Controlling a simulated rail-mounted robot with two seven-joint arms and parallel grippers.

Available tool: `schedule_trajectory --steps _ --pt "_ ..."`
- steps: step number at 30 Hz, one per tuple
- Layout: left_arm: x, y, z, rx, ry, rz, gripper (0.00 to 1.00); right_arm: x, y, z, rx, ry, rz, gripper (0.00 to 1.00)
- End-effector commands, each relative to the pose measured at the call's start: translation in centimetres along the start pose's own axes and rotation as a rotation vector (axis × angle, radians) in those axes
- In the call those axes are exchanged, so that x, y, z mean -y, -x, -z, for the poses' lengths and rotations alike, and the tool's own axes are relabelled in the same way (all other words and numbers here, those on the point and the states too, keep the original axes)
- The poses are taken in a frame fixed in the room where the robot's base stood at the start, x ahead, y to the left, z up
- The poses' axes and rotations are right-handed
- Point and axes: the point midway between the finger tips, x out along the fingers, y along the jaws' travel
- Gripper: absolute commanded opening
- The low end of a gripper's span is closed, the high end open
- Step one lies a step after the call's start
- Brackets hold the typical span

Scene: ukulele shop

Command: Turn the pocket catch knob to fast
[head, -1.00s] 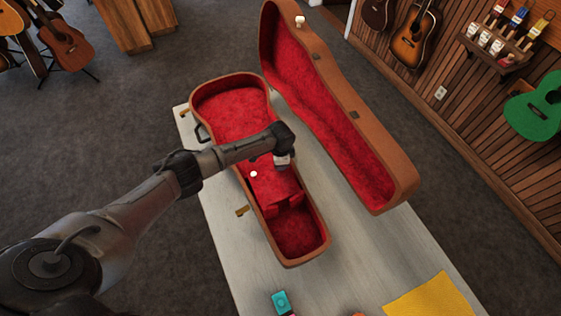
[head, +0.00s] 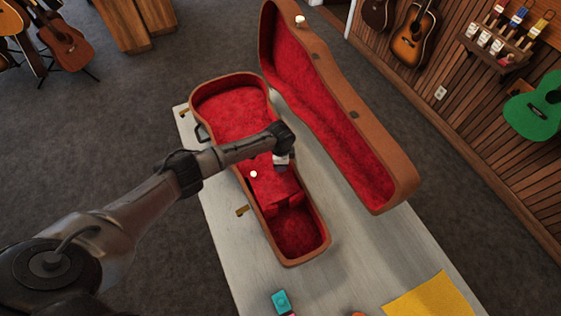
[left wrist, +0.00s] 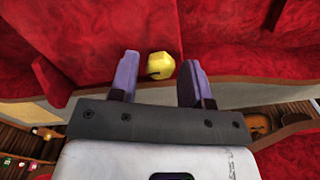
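The open ukulele case (head: 290,262) lies on the table, lined in red, with a red pocket compartment (head: 270,190) in its neck half. My left gripper (head: 281,165) points down over the right side of the pocket area. In the left wrist view the left gripper (left wrist: 158,75) is open. A yellow faceted knob (left wrist: 160,66) with a dark mark shows between its two fingertips, closer to the right one; I cannot tell whether either touches it. In the head view the gripper hides that spot. A small white round knob (head: 253,174) shows on the pocket's left side. My right gripper is not in view.
The raised case lid (head: 400,175) stands along the right side of the case, close to my gripper. A brass latch (head: 242,211) sticks out at the case's left. A teal box (head: 281,301) and a yellow cloth (head: 430,298) lie on the table's near end.

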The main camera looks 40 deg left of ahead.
Motion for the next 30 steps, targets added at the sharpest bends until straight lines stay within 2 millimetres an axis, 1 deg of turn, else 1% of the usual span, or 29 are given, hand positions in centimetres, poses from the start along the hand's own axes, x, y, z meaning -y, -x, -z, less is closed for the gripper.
schedule_trajectory --steps 1,3,10,14,17,24,30 --pt "0.0 0.0 0.0 0.000 0.000 0.000 0.49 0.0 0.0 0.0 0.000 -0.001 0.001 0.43" --pt "0.0 0.0 0.0 0.000 0.000 0.000 0.54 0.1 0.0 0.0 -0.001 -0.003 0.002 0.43" --pt "0.0 0.1 0.0 0.000 0.001 0.000 0.54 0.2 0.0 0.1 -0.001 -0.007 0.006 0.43" --pt "0.0 1.0 0.0 -0.001 0.000 0.001 0.54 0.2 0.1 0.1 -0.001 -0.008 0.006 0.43" --pt "0.1 2.5 0.0 -0.001 -0.001 0.002 0.54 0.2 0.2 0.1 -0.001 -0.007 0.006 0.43" --pt "0.1 7.3 0.0 -0.002 -0.002 0.003 0.54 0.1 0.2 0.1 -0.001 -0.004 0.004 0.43" --pt "0.0 10.8 0.0 -0.002 -0.001 0.002 0.54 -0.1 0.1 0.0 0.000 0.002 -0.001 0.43"
